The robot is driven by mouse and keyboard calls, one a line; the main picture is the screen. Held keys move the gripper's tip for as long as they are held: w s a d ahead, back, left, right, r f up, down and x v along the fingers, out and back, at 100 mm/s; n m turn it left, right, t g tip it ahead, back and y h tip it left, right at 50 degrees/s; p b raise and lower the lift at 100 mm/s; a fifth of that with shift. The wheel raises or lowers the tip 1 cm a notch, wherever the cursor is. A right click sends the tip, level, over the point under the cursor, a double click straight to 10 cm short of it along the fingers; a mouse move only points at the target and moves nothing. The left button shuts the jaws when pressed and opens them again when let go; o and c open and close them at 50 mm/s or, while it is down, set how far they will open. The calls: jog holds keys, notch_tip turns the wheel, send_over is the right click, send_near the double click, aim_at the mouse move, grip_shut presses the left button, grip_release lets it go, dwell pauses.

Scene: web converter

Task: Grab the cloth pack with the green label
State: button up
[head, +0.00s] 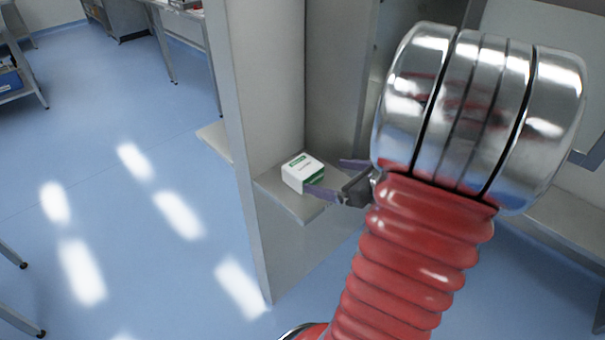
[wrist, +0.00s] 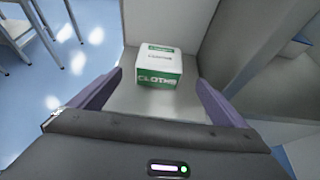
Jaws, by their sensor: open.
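The cloth pack (head: 302,173) is a small white box with a green label. It sits on a small grey shelf (head: 318,211) against an upright panel. In the wrist view the pack (wrist: 158,66) stands ahead, its green front reading "CLOTHS". My gripper (head: 330,178) is open, its purple fingers pointing left toward the pack. In the wrist view the fingers of my gripper (wrist: 157,92) lie to either side and short of the pack, with bare shelf between. The gap between the fingers looks wider than the pack. Nothing is held.
A tall grey panel (head: 243,120) rises at the left of the shelf, and a second wall stands behind the pack. Blue floor (head: 110,150) lies open to the left. Metal tables stand at the far left. A grey bench (head: 565,215) is at the right.

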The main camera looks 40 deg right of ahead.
aim_at(314, 174)
jog(key=shift+x, duration=3.15)
jog(key=shift+x, duration=2.6)
jog(key=shift+a, duration=0.1)
jog(key=shift+c, duration=0.7)
jog(key=c, duration=1.2)
